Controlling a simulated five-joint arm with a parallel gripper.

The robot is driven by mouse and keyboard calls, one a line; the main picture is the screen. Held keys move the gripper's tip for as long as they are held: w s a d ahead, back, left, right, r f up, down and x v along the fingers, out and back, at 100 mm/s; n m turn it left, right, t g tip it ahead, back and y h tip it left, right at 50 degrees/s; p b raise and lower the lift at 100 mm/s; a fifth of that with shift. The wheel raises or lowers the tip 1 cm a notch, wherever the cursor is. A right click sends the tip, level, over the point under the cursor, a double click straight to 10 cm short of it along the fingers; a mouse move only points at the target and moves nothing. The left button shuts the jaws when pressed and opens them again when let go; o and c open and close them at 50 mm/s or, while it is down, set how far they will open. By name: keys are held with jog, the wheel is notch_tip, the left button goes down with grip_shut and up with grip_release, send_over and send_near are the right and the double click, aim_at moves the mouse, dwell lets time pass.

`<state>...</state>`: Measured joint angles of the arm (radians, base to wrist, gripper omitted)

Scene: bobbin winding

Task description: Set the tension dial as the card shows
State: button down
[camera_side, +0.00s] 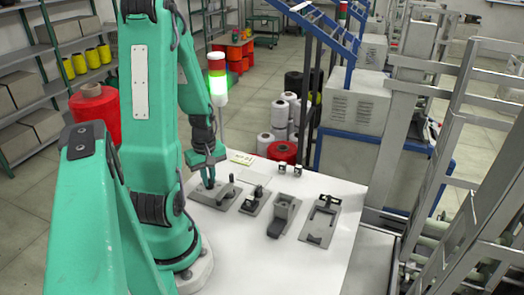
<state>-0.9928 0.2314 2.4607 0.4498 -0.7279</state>
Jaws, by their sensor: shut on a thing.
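My gripper (209,185) points down over the grey fixture plate (208,200) at the left of the white table. Its fingers are shut on a small part standing on that plate, which I take to be the tension dial. The dial is mostly hidden between the fingers, and I cannot read its setting. A small pale yellow card (241,158) with dark marks lies at the table's back edge, behind and right of my gripper. Its marks are too small to read.
Right of the gripper stand a fixture with a black upright part (253,201), a grey block fixture (284,212) and a flat frame fixture (321,220). The table (285,260) is clear in front.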

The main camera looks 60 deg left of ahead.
jog(key=n, duration=0.6)
dwell(0.5)
jog(key=c, duration=1.5)
grip_release()
jog(key=shift+r, duration=0.15)
jog(key=shift+r, duration=3.75)
